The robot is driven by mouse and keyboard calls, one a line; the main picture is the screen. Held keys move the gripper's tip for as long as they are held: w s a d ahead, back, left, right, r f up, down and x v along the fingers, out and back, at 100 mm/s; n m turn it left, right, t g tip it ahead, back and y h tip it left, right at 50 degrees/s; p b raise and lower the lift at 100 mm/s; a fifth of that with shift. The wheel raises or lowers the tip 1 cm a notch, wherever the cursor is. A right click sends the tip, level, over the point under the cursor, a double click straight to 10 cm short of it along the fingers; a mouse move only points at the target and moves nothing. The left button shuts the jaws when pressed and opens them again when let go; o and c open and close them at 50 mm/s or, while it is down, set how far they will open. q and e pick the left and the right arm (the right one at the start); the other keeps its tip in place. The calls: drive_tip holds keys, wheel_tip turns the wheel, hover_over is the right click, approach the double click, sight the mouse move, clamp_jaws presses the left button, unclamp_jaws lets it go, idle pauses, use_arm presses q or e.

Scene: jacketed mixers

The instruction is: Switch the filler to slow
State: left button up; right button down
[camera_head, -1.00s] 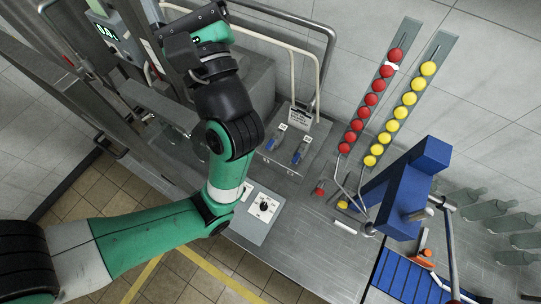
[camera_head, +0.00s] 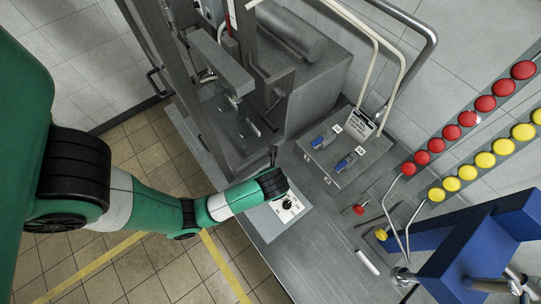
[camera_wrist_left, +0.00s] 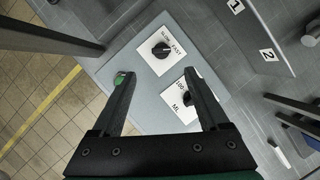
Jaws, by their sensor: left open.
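In the left wrist view, a grey-blue control panel (camera_wrist_left: 150,85) carries a white plate with a black rotary knob (camera_wrist_left: 161,49), marked with what looks like SLOW and FAST. I cannot tell for sure which mark the knob points at. A second white plate (camera_wrist_left: 174,103) marked ML has a dark knob partly hidden by a finger. A green button (camera_wrist_left: 120,79) sits by the left finger's tip. My left gripper (camera_wrist_left: 160,76) is open and empty over the panel, the speed knob just beyond its fingertips. In the head view, my wrist partly covers the panel (camera_head: 262,222). My right gripper is not in view.
Red balls (camera_head: 467,118) and yellow balls (camera_head: 485,160) line two racks at right. A blue machine (camera_head: 480,235) stands at the lower right. Bare steel tabletop (camera_head: 310,250) lies beside the panel.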

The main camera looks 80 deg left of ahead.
use_arm(q)
drive_tip(key=b+x, duration=0.3)
drive_tip(key=x, duration=0.8)
drive_tip(key=shift+w+a+f, duration=0.1)
drive_tip(key=shift+a+f, duration=0.05)
drive_tip(key=shift+f, duration=0.05)
clamp_jaws()
